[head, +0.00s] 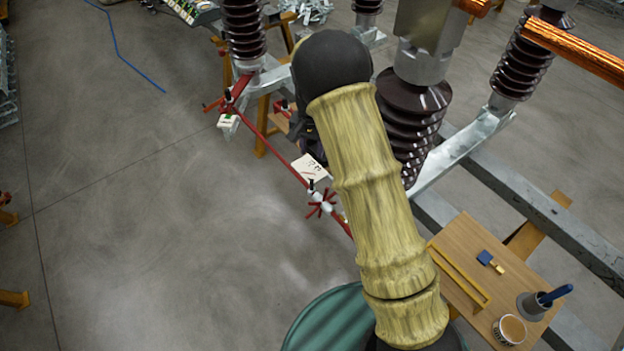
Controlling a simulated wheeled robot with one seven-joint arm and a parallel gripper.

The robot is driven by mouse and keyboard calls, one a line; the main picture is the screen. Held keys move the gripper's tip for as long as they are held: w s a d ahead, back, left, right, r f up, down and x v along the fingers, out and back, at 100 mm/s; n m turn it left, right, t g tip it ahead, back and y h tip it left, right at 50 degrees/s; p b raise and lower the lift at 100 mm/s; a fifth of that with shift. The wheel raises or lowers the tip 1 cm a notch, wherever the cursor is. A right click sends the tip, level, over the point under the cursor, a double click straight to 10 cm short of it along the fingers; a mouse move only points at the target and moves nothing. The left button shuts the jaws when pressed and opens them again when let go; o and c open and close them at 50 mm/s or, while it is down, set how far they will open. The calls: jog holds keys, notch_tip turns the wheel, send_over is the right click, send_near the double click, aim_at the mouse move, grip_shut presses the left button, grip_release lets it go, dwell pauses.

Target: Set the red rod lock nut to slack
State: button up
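A thin red rod (285,165) runs diagonally from the upper left down to the right, where my arm covers it. A red star-shaped handwheel or nut (321,203) with a pale centre sits on the rod near its lower visible end. It looks like the lock nut, but its slack or tight setting cannot be read. Another red fitting with short arms (228,104) is at the rod's upper end, beside a small white box with a green mark (228,126). My yellow-sleeved arm crosses the middle of the view.
A white card with writing (310,168) is beside the rod. Brown ribbed insulators (415,120) and grey steel beams (540,205) stand behind and right. A wooden board (462,237) at lower right bears a cup (509,330) and small items.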

aim_at(312, 180)
notch_tip(312, 180, down, 15)
jog(key=p, duration=0.3)
jog(key=shift+p, duration=0.35)
grip_shut()
